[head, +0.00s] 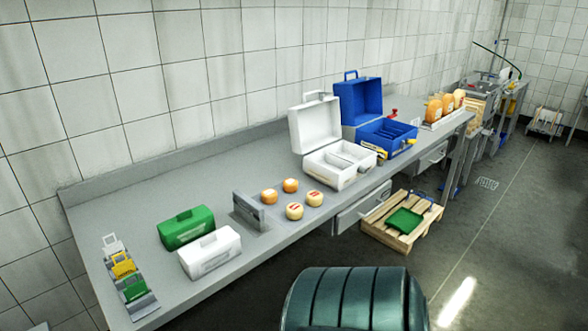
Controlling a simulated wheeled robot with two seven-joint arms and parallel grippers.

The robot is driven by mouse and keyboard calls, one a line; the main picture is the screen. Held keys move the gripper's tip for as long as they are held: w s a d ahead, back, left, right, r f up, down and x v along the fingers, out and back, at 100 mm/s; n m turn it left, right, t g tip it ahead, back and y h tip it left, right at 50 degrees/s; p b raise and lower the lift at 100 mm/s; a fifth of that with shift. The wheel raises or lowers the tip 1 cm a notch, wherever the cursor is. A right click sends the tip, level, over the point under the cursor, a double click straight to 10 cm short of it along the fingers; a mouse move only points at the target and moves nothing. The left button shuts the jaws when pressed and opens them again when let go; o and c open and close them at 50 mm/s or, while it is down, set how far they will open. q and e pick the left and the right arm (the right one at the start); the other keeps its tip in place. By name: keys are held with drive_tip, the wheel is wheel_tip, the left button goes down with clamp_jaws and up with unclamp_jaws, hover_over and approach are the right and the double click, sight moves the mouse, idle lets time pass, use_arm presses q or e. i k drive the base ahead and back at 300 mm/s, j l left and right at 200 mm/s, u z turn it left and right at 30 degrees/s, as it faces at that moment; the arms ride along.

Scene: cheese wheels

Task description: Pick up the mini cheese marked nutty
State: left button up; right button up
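Several small round mini cheeses stand in a cluster near the middle of the grey counter (150,225). Two are orange: one at the back (290,185) and one to its left (268,196). Two are paler with reddish marks on top: one at the front (294,211) and one to the right (314,199). The marks are too small to read, so I cannot tell which cheese is marked nutty. Neither of my grippers shows in the head view.
A grey upright metal piece (249,212) stands left of the cheeses. Further left are a green case (186,227) and a white case (210,252). Open white (337,172) and blue (362,100) boxes stand right. A pallet (377,222) and green ribbed drum-like object (350,300) are in front.

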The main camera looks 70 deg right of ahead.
sight(270, 196)
drive_tip(key=z, duration=2.15)
drive_tip(key=i+l+z, duration=0.45)
drive_tip(key=i+l, duration=0.5)
drive_tip(key=l, duration=0.1)
